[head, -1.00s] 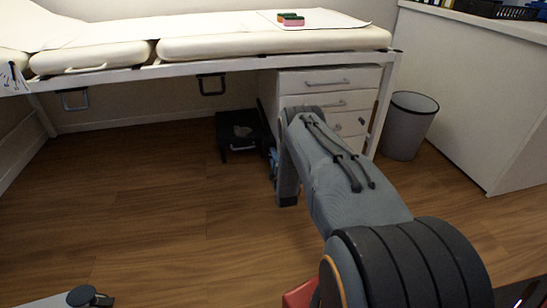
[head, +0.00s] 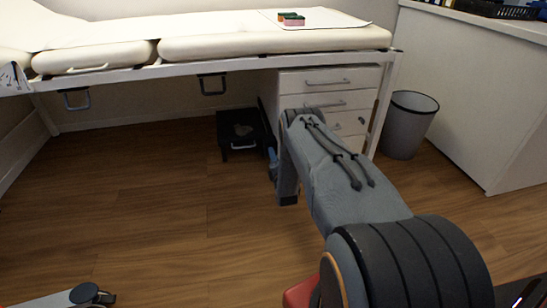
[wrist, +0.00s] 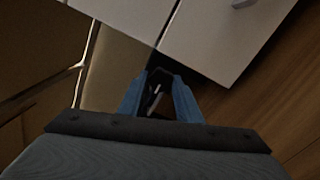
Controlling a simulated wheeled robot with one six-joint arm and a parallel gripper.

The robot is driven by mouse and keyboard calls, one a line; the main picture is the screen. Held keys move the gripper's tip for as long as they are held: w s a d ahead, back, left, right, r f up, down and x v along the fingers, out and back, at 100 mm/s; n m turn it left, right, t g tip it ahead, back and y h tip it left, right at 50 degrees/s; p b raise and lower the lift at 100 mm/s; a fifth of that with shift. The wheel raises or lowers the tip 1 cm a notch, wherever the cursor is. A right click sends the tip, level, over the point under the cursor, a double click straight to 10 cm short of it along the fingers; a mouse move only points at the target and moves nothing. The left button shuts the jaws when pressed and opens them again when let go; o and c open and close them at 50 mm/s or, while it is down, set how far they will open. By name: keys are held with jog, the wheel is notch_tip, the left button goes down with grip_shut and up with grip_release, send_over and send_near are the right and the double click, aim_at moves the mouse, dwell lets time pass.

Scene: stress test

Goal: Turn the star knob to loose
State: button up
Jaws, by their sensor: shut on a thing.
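In the wrist view, the two blue fingers of my gripper (wrist: 158,98) are closed on a dark piece with a small white mark, which I take to be the star knob (wrist: 160,82). The fingers and the shadow hide most of it, so its outline and the setting it points to cannot be read. In the head view, the knob is hidden behind my arm. Only a bit of my blue gripper (head: 272,163) shows there, low beside the drawer cabinet.
The white drawer cabinet (head: 326,78) stands under the padded couch (head: 275,42), close to my gripper. A black step stool (head: 238,133) is left of it and a grey bin (head: 408,126) right. Two sponges (head: 291,19) lie on the couch.

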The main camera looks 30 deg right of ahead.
jog(key=o, duration=1)
jog(key=shift+o, duration=0.2)
jog(key=shift+s, duration=0.15)
jog(key=p+v, duration=0.3)
jog(key=v, duration=0.4)
jog(key=shift+s, duration=0.3)
jog(key=shift+w+a+r, duration=0.1)
